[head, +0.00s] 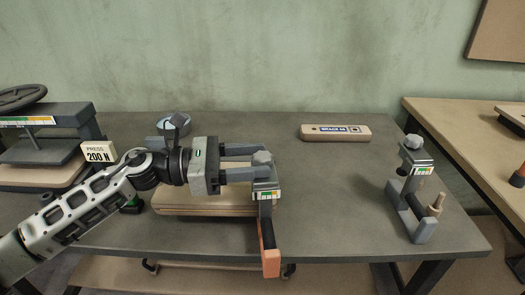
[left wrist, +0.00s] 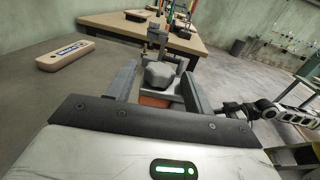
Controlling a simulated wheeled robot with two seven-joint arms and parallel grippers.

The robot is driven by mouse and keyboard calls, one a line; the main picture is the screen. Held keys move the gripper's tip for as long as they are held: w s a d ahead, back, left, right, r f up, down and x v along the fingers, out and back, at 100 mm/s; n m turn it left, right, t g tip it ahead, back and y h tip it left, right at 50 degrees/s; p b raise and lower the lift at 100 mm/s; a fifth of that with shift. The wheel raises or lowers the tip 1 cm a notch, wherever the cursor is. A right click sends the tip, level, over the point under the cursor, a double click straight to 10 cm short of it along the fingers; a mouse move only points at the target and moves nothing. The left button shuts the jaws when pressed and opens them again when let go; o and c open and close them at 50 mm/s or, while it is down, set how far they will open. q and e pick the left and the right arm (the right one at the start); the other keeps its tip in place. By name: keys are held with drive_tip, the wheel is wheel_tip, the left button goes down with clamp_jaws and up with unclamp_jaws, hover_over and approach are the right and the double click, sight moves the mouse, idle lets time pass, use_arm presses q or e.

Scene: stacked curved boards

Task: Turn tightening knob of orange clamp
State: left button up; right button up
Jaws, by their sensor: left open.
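The orange clamp (head: 269,252) stands at the front edge of the stacked curved boards (head: 190,202), its orange bar reaching down past the table edge. Its grey faceted tightening knob (head: 262,158) is on top, above a green-marked scale. My left gripper (head: 254,162) is open and level, coming from the left, with its two fingers at either side of the knob. In the left wrist view the knob (left wrist: 159,75) sits between the fingers, with a gap visible on both sides. A dark arm end, apparently my right gripper (left wrist: 234,108), shows partly hidden behind a finger.
A second clamp (head: 412,190) with a wooden handle stands at the table's right. A beige level-like block (head: 335,132) lies at the back. The table between the clamps is clear.

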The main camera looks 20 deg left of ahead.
use_arm(q)
drive_tip(key=shift+x, duration=1.05)
use_arm(e)
drive_tip(key=shift+w+r, duration=0.2)
use_arm(q)
drive_tip(key=c, duration=1)
drive_tip(key=shift+o, duration=0.2)
drive_tip(key=shift+r+n+t+y+p, duration=0.1)
drive_tip(key=shift+n+t+y+p, duration=0.65)
drive_tip(key=shift+t+p, duration=0.3)
drive_tip(key=shift+n+t, duration=0.25)
drive_tip(key=shift+t, duration=0.1)
drive_tip(key=o, duration=1)
drive_tip(key=shift+c, duration=0.2)
use_arm(e)
drive_tip(key=shift+s+d+r, duration=0.1)
drive_tip(key=shift+r, duration=0.1)
